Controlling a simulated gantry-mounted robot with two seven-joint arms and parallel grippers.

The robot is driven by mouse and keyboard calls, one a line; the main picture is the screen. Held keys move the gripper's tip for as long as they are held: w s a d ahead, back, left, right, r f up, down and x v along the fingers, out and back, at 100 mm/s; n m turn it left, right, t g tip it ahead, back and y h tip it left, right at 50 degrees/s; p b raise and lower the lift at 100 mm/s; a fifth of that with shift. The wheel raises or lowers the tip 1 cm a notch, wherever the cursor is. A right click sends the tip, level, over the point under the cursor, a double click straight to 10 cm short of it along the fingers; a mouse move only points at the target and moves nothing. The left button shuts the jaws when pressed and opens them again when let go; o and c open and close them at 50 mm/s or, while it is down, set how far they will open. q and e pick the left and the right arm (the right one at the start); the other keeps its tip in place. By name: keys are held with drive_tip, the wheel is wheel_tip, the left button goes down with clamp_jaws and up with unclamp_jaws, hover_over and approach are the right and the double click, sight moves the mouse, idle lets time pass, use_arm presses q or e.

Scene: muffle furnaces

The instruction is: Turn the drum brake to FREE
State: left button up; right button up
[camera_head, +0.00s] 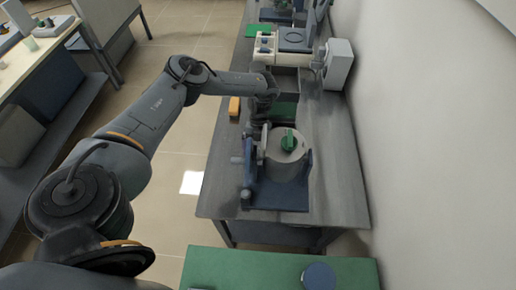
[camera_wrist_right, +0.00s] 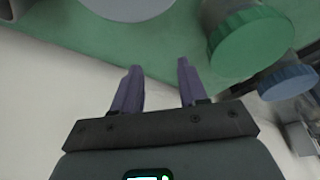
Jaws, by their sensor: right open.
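A grey drum (camera_head: 286,160) sits in a blue stand (camera_head: 275,197) on the grey bench, with a green part (camera_head: 289,140) on its top. Small grey knobs or levers show at the left side of the stand; I cannot tell which is the brake or read any marking. My left arm comes in from the left, and my left gripper (camera_head: 258,128) is at the far left side of the drum, small and dark. Its fingers are hard to make out, as is any contact. My right gripper (camera_wrist_right: 159,82) shows in the right wrist view with its fingers apart and nothing between them.
In the right wrist view, a green-lidded container (camera_wrist_right: 250,40) and a blue-lidded one (camera_wrist_right: 287,78) are to the right of my fingers. A white device (camera_head: 285,48) stands behind the drum. A wall borders the right.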

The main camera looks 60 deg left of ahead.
use_arm(q)
drive_tip(key=shift+c, duration=0.5)
drive_tip(key=c, duration=1)
drive_tip(key=shift+o, duration=0.2)
